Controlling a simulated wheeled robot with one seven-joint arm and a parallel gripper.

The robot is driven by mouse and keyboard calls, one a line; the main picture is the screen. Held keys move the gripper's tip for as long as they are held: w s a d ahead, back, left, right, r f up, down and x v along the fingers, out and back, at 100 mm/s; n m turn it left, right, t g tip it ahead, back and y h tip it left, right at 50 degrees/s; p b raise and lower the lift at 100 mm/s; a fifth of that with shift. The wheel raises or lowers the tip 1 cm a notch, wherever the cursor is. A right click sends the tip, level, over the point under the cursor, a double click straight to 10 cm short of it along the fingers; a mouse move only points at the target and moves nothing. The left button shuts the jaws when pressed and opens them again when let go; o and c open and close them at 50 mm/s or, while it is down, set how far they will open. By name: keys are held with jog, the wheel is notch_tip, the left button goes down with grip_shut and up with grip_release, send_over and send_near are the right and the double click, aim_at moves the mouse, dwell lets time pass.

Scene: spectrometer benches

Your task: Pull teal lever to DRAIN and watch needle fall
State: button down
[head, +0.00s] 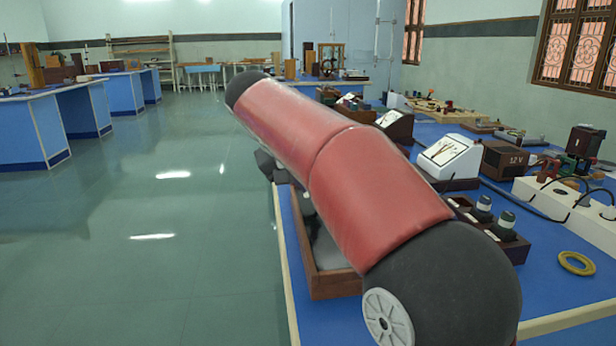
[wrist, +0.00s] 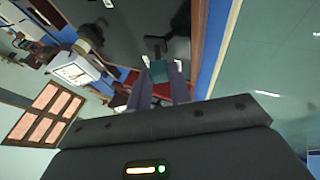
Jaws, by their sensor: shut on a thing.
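In the wrist view, a small teal block (wrist: 158,72), which looks like the lever's handle, sits between the two purple fingers of my gripper (wrist: 160,80). My gripper is shut on it. A dark knob shows just beyond the teal block. In the head view my red arm hides the lever and my fingers. I cannot make out a DRAIN mark. A white-faced meter (wrist: 76,70) shows tilted at the left of the wrist view; its needle is too small to read, and I cannot tell whether it is the task's gauge.
A wood-framed tray (head: 335,283) lies on the blue bench under my arm. White-faced meters (head: 450,157), dark knobs (head: 483,208) and a yellow ring (head: 577,262) stand to the right. Open green floor (head: 150,260) lies left of the bench.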

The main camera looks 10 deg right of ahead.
jog(key=c, duration=1.3)
grip_release()
jog(key=shift+a+f, duration=0.1)
jog(key=v, duration=0.7)
jog(key=shift+s+a+r, duration=0.1)
jog(key=shift+a+r, duration=0.1)
jog(key=shift+r, duration=0.15)
